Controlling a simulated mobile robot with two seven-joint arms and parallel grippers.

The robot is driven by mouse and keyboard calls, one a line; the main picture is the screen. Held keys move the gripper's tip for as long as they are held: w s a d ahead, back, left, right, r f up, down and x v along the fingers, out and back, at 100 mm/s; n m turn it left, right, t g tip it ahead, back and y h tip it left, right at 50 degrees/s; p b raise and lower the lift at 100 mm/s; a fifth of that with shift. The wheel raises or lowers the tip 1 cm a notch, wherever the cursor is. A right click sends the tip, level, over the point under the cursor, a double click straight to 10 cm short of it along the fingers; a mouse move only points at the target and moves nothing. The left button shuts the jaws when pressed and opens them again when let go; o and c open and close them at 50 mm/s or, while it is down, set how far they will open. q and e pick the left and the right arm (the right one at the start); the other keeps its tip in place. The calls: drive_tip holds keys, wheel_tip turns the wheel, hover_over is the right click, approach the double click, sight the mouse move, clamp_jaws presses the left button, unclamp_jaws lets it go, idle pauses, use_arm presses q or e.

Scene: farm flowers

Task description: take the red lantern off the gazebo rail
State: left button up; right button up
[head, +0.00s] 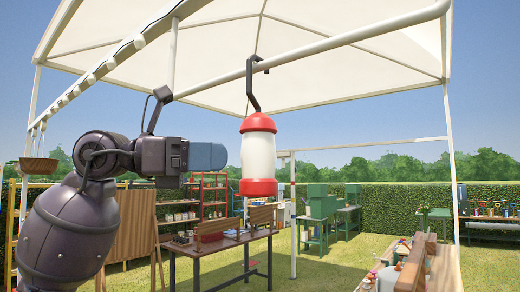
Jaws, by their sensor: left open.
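The red lantern (258,157) has a red cap, a red base and a pale white cylinder between them. It hangs upright by a black hook (251,85) from the white gazebo rail (340,39). My left gripper (222,157) comes in from the left, level with the lantern's white body. Its blue-grey fingers point at the lantern, and a small gap shows between them and it. The gripper is open and empty. The fingers overlap in this side view, so their spread is hard to see. My right gripper is not in view.
A string of bulbs (90,79) runs along the upper left rail, and a wooden hanging basket (38,166) hangs at the far left. A dark work table (222,250) stands below the lantern. A thin white post (293,215) stands behind it. The air right of the lantern is clear.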

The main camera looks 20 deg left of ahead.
sight(257, 155)
use_arm(q)
drive_tip(key=p+x, duration=0.1)
drive_tip(key=x, duration=0.4)
drive_tip(key=shift+w+d+r, duration=0.1)
drive_tip(key=shift+d+r, duration=0.05)
drive_tip(key=shift+d, duration=0.25)
drive_tip(key=shift+w+d+p, duration=0.25)
drive_tip(key=shift+d+p, duration=0.1)
drive_tip(key=shift+d, duration=0.1)
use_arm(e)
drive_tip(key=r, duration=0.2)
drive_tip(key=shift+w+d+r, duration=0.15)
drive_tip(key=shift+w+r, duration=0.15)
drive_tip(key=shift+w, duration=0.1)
use_arm(q)
drive_tip(key=shift+c, duration=0.4)
drive_tip(key=c, duration=1.1)
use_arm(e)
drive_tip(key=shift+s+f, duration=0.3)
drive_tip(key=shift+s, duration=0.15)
